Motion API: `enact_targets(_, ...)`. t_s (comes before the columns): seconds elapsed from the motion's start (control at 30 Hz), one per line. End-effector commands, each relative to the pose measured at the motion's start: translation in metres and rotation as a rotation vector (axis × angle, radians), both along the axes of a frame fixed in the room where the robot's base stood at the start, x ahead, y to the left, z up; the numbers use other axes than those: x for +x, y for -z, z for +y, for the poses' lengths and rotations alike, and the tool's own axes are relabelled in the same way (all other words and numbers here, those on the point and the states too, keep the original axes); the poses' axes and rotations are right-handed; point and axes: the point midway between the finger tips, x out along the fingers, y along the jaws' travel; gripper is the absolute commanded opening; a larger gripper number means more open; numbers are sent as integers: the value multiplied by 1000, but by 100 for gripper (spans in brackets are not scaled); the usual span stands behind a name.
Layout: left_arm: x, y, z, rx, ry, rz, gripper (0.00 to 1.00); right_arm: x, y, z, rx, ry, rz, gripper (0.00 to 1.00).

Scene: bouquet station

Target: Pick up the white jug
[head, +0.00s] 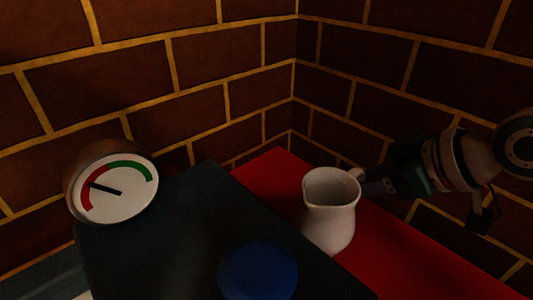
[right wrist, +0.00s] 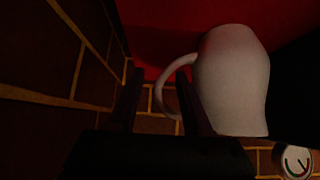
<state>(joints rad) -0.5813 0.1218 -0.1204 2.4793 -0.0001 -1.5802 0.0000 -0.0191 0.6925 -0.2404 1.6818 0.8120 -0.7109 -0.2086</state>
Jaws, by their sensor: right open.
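The white jug (head: 328,222) stands upright on the red surface, beside the dark panel's edge, with its handle towards the right. In the right wrist view the jug (right wrist: 233,85) is on the right, with its handle (right wrist: 166,97) reaching left. My right gripper (head: 368,186) comes in from the right, right by the handle. In the right wrist view its jaws (right wrist: 160,73) are apart. The handle's outer bend shows between the fingers, and one finger covers part of the handle loop. Whether a finger touches the jug cannot be told. My left gripper is not in view.
The red surface (head: 410,262) runs along the brick wall (head: 220,85). A dark panel (head: 180,235) lies left of the jug, with a blue disc (head: 258,271) on it. A round gauge (head: 117,189) is at the left. The brick corner is close behind.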

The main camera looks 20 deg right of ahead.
Motion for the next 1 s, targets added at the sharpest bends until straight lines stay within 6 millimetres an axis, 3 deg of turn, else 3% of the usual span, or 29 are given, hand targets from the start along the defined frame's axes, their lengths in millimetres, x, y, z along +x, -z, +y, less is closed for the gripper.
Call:
enact_targets(0.1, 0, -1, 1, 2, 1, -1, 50, 0, 0, 0, 0, 0, 0, 47)
enact_targets(0.53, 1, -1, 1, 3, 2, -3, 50, -1, 0, -1, -1, 1, 1, 0)
enact_targets(1.0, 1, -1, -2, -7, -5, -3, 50, -1, 1, -2, -5, 1, 2, 0)
